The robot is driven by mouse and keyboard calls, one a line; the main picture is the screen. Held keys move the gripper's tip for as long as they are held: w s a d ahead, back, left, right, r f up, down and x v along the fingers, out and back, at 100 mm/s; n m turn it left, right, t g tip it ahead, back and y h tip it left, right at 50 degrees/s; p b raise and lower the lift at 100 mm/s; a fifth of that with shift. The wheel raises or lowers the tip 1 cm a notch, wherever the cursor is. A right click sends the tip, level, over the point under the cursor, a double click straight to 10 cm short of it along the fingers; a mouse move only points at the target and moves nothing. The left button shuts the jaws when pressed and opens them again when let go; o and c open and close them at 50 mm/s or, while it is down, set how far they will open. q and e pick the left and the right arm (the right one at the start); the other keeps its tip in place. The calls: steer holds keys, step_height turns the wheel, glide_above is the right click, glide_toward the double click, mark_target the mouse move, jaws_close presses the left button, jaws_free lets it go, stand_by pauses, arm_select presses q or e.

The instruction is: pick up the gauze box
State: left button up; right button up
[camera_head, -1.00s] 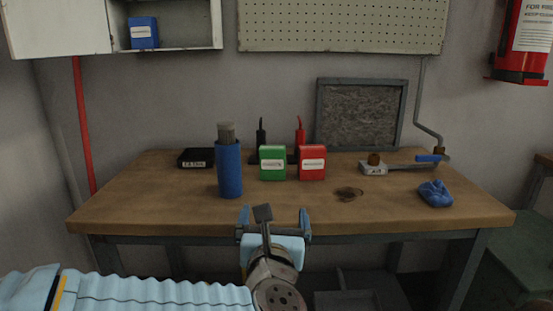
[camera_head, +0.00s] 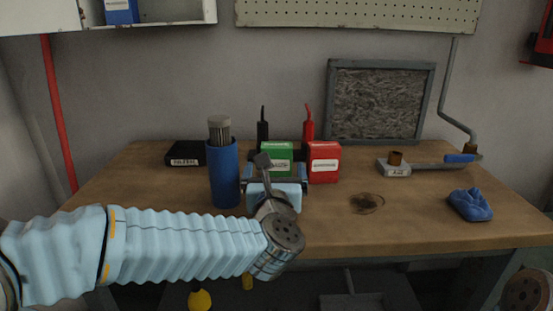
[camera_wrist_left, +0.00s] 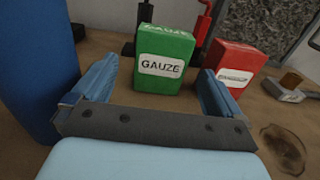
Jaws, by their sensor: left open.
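The gauze box is a green box (camera_head: 276,153) with a white label, standing upright near the middle of the workbench. In the left wrist view the green gauze box (camera_wrist_left: 163,62) reads "GAUZE" and stands just beyond and between the fingers. My left gripper (camera_head: 276,172) is open and empty, in front of the box, and partly hides its lower front in the head view. Its two blue fingers (camera_wrist_left: 157,85) spread to either side of the box in the wrist view. My right gripper does not show.
A red box (camera_head: 323,162) stands close to the right of the green box. A blue cylinder (camera_head: 223,175) stands close to the left of my gripper. Black and red bottles stand behind. A blue cloth (camera_head: 470,204) lies at the right; the bench front is mostly clear.

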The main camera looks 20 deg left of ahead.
mark_target(277, 161)
arm_select(q)
steer(key=x, duration=0.2)
steer(key=shift+w, duration=0.3)
steer(key=p+x, duration=0.2)
steer(key=x, duration=0.3)
steer(key=shift+w+d+r, duration=0.1)
steer(key=shift+r, duration=0.1)
steer(key=shift+w+f, duration=0.1)
steer(key=shift+w, duration=0.1)
steer(key=c, duration=1)
